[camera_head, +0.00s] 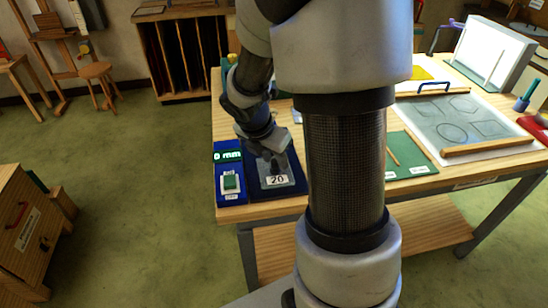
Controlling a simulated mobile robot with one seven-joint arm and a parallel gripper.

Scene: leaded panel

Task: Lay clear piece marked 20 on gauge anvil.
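The clear piece marked 20 (276,181) shows as a greyish plate with a white label, over a dark blue tray or mat (299,183) at the table's front left corner. My gripper (275,166) points down at the back part of this piece. Its fingertips are small and dark, and I cannot tell whether they grip the piece or only stand over it. The blue gauge (219,198) is just left of the piece, with a lit display reading 0 mm. Its anvil (230,182), a pale plate with a green pad, looks bare.
My column and arm hide the middle of the table. To the right are a green mat (409,156) with a stick and labels, and a panel board (455,119) with outlined shapes between wooden bars. A light box (496,54) stands behind.

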